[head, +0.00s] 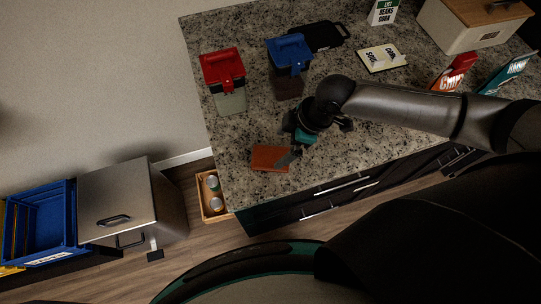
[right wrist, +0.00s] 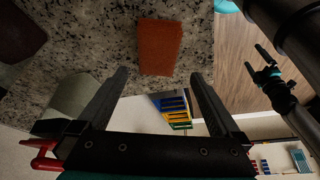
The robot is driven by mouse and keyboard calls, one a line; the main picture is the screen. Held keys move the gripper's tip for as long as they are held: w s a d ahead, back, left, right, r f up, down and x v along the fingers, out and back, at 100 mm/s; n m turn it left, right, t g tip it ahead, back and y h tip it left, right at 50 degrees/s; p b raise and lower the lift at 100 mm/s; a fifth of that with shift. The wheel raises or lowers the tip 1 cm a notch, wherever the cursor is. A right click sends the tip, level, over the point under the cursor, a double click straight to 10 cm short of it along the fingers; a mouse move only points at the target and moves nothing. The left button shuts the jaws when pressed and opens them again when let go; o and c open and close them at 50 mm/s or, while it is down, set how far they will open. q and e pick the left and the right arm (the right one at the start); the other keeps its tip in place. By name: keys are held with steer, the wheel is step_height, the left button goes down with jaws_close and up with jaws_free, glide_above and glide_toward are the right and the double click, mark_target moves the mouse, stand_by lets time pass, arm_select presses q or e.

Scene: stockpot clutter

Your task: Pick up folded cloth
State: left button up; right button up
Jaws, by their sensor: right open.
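The folded cloth (head: 268,158) is a flat orange-brown rectangle near the counter's front left corner. It also shows in the right wrist view (right wrist: 160,47), beyond the fingertips. I cannot tell whether a finger touches the cloth. My left gripper (right wrist: 262,70) is small at the right of the right wrist view; its jaw state is unclear.
On the granite counter (head: 235,130) stand a red-lidded container (head: 228,85), a blue-lidded container (head: 289,60), a black case (head: 318,36) and a sign (head: 382,58). An open drawer (head: 211,195) with cans sits below the left edge. Counter around the cloth is clear.

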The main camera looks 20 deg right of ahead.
mark_target(272, 156)
steer(key=shift+d+x, duration=0.1)
steer(key=shift+x, duration=1.65)
steer(key=shift+d+x, duration=0.15)
steer(key=shift+x, duration=1.6)
steer(key=shift+w+f, duration=0.1)
steer(key=shift+f, duration=0.2)
steer(key=c, duration=1.3)
step_height(272, 156, up, 21)
steer(key=shift+f+p, duration=0.2)
steer(key=shift+p, duration=0.4)
steer(key=shift+c, duration=0.2)
steer(key=o, duration=1)
steer(key=c, duration=0.7)
